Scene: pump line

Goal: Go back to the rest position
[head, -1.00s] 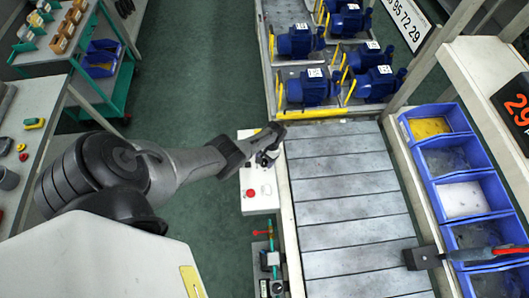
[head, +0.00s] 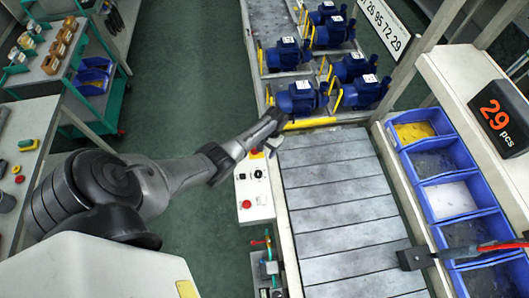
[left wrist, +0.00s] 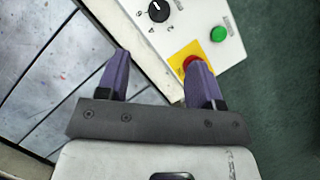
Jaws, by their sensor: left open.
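The control box (left wrist: 197,30) shows there beyond the fingers, with a black knob, a green button and a red button on yellow, partly hidden by one finger. My right gripper does not show.
Blue pumps (head: 300,97) stand in trays with yellow handles at the conveyor's far end. Blue bins (head: 450,197) line the right side below a counter display (head: 504,118). A tool cart (head: 95,75) stands at the far left. The green floor between is clear.

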